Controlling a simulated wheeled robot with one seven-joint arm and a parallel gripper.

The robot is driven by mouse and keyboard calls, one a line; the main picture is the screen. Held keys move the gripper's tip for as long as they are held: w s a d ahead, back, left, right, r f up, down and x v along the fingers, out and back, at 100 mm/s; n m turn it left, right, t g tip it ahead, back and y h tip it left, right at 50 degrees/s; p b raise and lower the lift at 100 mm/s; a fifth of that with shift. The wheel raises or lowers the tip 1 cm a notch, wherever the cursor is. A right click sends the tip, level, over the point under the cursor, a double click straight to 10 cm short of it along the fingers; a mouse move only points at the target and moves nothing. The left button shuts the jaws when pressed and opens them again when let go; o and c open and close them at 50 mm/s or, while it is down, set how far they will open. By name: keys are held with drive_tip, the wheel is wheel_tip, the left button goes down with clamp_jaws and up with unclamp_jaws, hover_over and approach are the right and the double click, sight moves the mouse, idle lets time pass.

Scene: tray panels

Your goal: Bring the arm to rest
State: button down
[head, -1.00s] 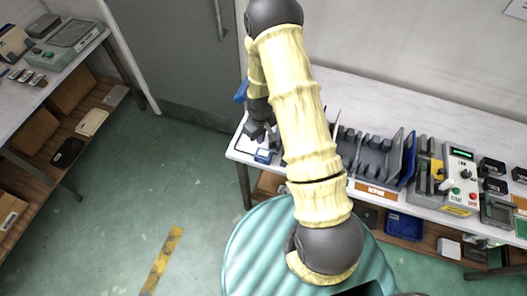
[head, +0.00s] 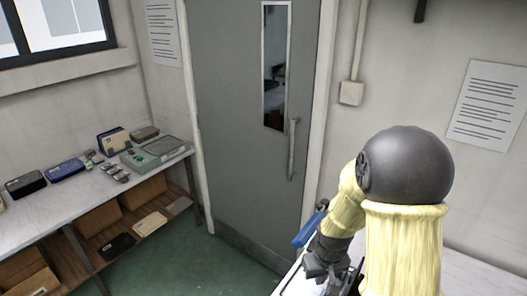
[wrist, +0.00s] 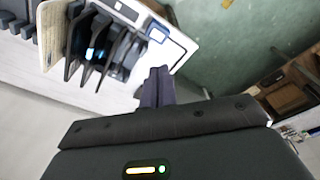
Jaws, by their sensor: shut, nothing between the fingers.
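My arm is in the right part of the head view, its pale yellow sleeve and dark round joint bent over the right bench. My gripper (head: 328,284) is dark and partly cut off by the bottom edge of the head view. In the wrist view my gripper (wrist: 158,78) has its fingers together and empty. The fingertips appear beside the edge of a white tray (wrist: 180,52) with dark slotted holders (wrist: 100,45). I cannot tell how high the fingers are above it.
A left bench (head: 40,212) carries small boxes and a grey-green device (head: 157,151), with cartons on its lower shelf. A grey door (head: 225,130) stands behind. Green floor (head: 165,265) is clear between the benches.

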drive_tip(key=s+r+m+t+b, duration=0.1)
drive_tip(key=s+r+m, duration=0.1)
drive_tip(key=s+r, duration=0.5)
drive_tip(key=shift+s+r, duration=0.3)
drive_tip(key=shift+s, duration=0.8)
drive_tip(key=shift+w, duration=0.1)
idle(1.1)
drive_tip(key=w+f+m+g, duration=0.1)
drive_tip(key=w+f+m, duration=0.5)
drive_tip(key=f, duration=0.5)
drive_tip(key=w+f+m+g, duration=0.1)
drive_tip(key=w+f+m, duration=0.6)
drive_tip(key=f, duration=0.4)
drive_tip(key=shift+w+b, duration=0.3)
drive_tip(key=shift+w, duration=0.3)
drive_tip(key=shift+f+b, duration=2.35)
drive_tip(key=shift+f, duration=0.9)
